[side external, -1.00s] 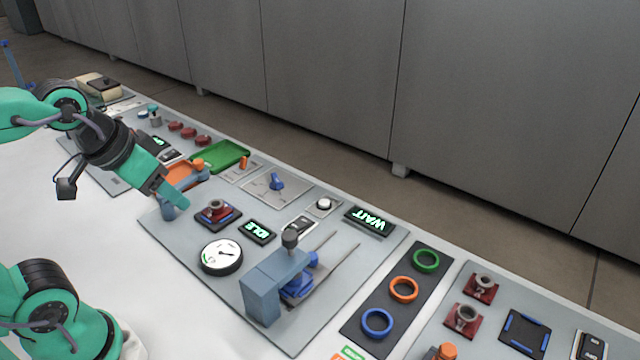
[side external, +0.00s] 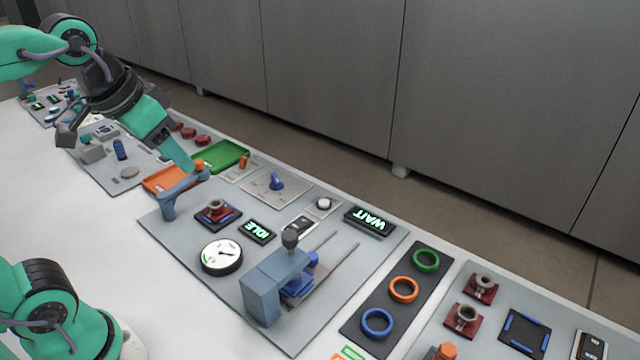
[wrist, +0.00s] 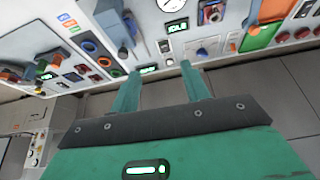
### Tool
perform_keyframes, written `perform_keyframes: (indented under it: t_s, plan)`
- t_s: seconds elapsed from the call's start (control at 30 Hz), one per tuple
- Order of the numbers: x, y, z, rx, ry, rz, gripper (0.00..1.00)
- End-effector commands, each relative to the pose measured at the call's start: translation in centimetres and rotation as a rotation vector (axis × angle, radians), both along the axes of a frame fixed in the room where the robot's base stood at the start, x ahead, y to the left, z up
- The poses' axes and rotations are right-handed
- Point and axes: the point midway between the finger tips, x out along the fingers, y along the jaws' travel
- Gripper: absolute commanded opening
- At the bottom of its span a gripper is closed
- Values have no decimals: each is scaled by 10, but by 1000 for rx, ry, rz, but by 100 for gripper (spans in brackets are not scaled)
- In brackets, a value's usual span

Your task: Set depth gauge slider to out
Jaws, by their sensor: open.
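My gripper (side external: 187,163) is open and empty, above the area by the orange tray and the blue-grey arched bracket (side external: 182,188). Its two green fingers are spread apart in the wrist view (wrist: 160,82). No part is clearly labelled as the depth gauge slider, so I cannot tell which it is. A white round dial (side external: 221,257) lies on the near grey panel. Beside it stands a blue-grey press-like block (side external: 262,290) with a dark knob on top, a blue carriage (side external: 299,288) and two thin rails. An orange knob (side external: 244,162) stands on a small plate near the green tray.
An orange tray (side external: 153,185) and a green tray (side external: 240,150) lie behind the bracket. Screens read IDLE (side external: 257,231) and WAIT (side external: 369,220). A dark mat (side external: 352,325) holds coloured rings. Cabinets (side external: 320,75) stand behind the bench. White table is free at the left.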

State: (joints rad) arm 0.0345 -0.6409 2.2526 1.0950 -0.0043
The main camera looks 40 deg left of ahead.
Motion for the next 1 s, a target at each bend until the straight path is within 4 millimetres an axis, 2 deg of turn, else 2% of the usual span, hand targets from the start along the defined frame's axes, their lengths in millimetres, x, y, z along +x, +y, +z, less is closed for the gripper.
perform_keyframes:
  t_s: [0.3, 0.53, 0.8, 1.0]
  plan:
    - [47, -22, 15, 4, 114, -62, 46]
    - [86, -44, 19, 15, 202, -109, 46]
    - [130, -76, 11, 33, 306, -164, 46]
    - [151, -94, 3, 46, 358, -192, 46]
